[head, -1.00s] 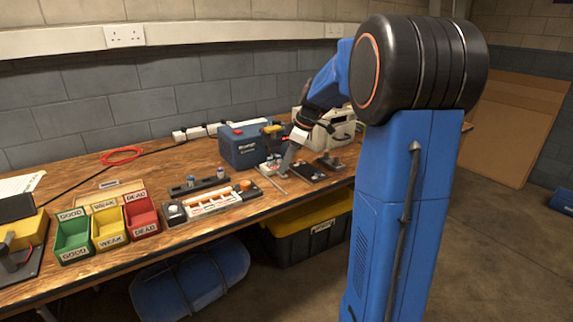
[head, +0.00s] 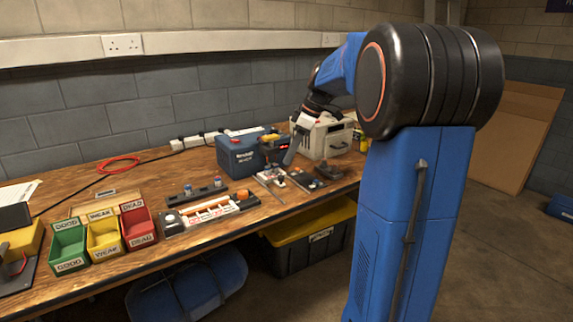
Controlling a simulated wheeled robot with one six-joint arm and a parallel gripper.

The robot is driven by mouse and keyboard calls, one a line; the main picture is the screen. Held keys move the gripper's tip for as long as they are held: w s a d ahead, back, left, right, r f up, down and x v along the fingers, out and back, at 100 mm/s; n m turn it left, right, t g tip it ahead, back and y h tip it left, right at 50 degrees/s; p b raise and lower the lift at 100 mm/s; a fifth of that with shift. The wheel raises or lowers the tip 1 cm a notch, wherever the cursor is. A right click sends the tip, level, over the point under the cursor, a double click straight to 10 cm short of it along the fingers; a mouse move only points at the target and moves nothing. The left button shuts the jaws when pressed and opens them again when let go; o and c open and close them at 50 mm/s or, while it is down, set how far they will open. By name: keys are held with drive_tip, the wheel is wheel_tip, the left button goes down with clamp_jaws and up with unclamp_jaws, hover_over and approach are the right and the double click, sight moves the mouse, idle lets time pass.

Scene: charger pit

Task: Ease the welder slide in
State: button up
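My gripper (head: 288,163) hangs from the blue arm at the back right of the bench, pointing down. It is in front of the gap between a blue box (head: 236,158) and a cream-coloured machine (head: 334,140). Its fingertips are just above or behind a small pale fixture (head: 270,177) and a dark flat fixture (head: 303,181). Which of these carries the welder slide I cannot tell at this size. The fingers are too small and edge-on to show whether they are open, or whether they touch anything.
Green (head: 68,248), yellow (head: 104,238) and red (head: 139,229) sorting bins stand at the front left. A white-and-orange tray (head: 210,212) and a dark holder (head: 203,191) lie mid-bench. A red cable coil (head: 118,164) lies behind. A yellow-lidded crate (head: 308,236) stands under the bench.

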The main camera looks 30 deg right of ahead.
drive_tip(key=v, duration=0.9)
drive_tip(key=shift+r, duration=0.2)
drive_tip(key=s+a+f+m+h, duration=0.1)
drive_tip(key=s+a+f+m, duration=0.15)
drive_tip(key=s+a, duration=0.5)
drive_tip(key=s+a+f+m+h, duration=0.1)
drive_tip(key=s+a+f+m, duration=0.1)
drive_tip(key=s+a+f, duration=0.4)
drive_tip(key=s+a+f+m, duration=0.1)
drive_tip(key=s+a+f, duration=0.1)
drive_tip(key=s, duration=0.3)
drive_tip(key=s+a+f+m+t+h, duration=0.1)
drive_tip(key=s+a+f+m, duration=0.1)
drive_tip(key=s+f, duration=0.3)
drive_tip(key=s+a+f+m, duration=0.2)
drive_tip(key=s+a+f, duration=0.1)
drive_tip(key=s, duration=0.3)
drive_tip(key=shift+s+a+f+t, duration=0.3)
drive_tip(key=shift+s+a+f, duration=0.1)
drive_tip(key=shift+f, duration=0.2)
